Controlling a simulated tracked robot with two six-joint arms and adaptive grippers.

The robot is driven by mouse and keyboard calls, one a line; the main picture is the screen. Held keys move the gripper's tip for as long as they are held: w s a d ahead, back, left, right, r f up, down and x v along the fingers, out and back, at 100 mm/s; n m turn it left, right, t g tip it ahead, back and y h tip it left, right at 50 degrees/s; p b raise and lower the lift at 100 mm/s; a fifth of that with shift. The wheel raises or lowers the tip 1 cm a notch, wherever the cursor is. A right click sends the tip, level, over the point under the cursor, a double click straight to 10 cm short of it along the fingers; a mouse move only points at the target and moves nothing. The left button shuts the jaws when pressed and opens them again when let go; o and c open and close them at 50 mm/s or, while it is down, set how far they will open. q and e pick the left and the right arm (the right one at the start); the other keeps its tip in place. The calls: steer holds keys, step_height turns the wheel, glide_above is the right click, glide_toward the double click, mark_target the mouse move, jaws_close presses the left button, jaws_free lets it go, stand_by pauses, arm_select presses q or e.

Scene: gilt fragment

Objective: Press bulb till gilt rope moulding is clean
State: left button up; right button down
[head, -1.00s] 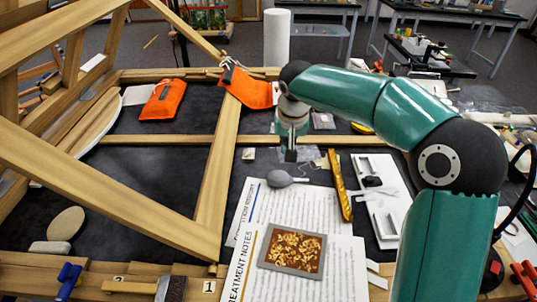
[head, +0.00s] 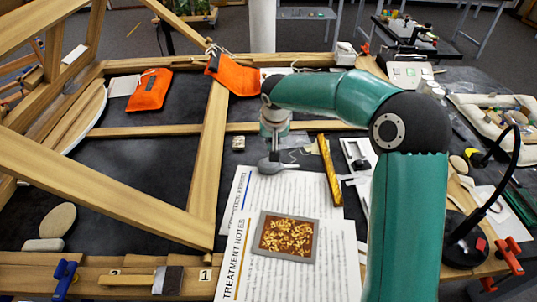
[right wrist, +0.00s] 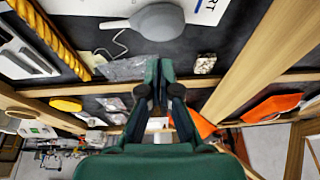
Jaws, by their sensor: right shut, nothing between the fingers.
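The grey rubber bulb (head: 270,167), with a thin nozzle pointing right, lies at the top edge of the printed sheets. It also shows at the top of the right wrist view (right wrist: 160,21). My right gripper (head: 275,153) points down right at the bulb's far side and partly overlaps it in the head view. In the right wrist view its fingers (right wrist: 158,68) are together, empty, with their tips just short of the bulb; I cannot tell whether they touch it. The gilt rope moulding (head: 329,170) lies right of the bulb, also at left in the wrist view (right wrist: 52,38). My left gripper is not in view.
Printed sheets (head: 240,262) carry a grey-framed gilt panel (head: 262,236). A wooden frame with a diagonal bar (head: 212,150) stands at left. An orange pouch (head: 149,90) and an orange cloth (head: 236,76) lie behind. A black lamp (head: 463,238) stands at right.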

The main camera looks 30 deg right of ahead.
steer(key=x, duration=0.2)
steer(key=p+x, duration=0.1)
steer(key=x, duration=0.3)
steer(key=shift+s+a+f, duration=0.1)
steer(key=shift+a+f, duration=0.15)
steer(key=shift+f, duration=0.3)
step_height(320, 180, down, 2)
steer(key=b, duration=0.3)
steer(key=shift+f, duration=0.1)
steer(key=shift+s, duration=0.1)
